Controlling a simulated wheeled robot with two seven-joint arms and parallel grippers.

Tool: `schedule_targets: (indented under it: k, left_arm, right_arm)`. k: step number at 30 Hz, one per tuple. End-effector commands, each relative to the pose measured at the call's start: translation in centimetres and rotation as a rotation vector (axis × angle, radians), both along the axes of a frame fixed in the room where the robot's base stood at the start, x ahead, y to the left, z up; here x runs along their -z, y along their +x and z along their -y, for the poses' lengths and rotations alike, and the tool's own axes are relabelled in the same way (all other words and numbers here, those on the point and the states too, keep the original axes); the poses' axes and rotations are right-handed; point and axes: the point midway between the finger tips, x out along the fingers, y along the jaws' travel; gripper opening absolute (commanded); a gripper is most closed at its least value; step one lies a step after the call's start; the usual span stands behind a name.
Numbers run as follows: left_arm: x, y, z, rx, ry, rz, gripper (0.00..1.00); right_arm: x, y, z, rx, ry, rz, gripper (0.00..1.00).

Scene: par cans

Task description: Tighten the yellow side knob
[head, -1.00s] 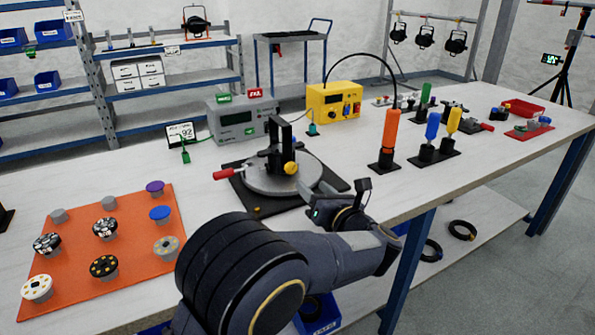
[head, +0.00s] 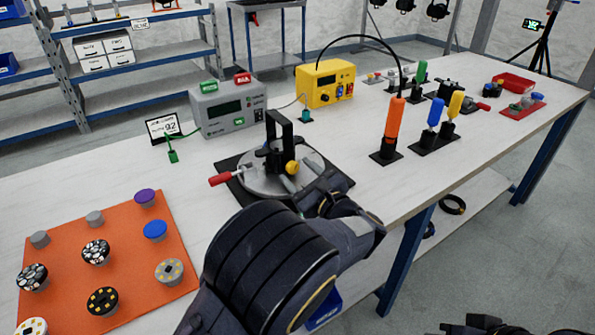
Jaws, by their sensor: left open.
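The yellow side knob (head: 292,167) sits on the side of a black upright fixture (head: 279,130), which stands on a round grey plate (head: 250,183) over a black base. My left gripper (head: 314,190) is open, just in front of and to the right of the knob, over the near right part of the plate. It looks empty and apart from the knob, though my wrist hides part of its fingers. A red-handled lever (head: 221,179) sticks out at the left of the plate. Dark parts, probably of my right arm, show at the bottom right corner; its fingers cannot be made out.
An orange mat (head: 130,240) with several round knobs lies at left. A grey meter box (head: 229,108) and a yellow box (head: 324,85) stand behind the fixture. Orange, blue and yellow handled tools (head: 394,128) stand to the right. The bench front edge is close to my left arm.

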Motion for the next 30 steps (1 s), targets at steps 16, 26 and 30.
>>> schedule_targets:
  k: [16, 26, 30]
  left_arm:
    - [0.0, 0.7, -0.5, 0.001, 0.002, 0.0, 0.28]
    - [0.2, 0.6, -0.5, 0.001, 0.004, -0.003, 0.05]
    - [0.6, 0.6, -0.5, 0.001, 0.023, -0.018, 0.05]
  right_arm:
    - [0.0, 0.0, 0.0, 0.0, 0.0, 0.0, 0.0]
    - [0.4, 0.0, 0.0, 0.0, 0.0, 0.0, 0.0]
    - [2.0, 0.0, 0.0, 0.0, 0.0, 0.0, 0.0]
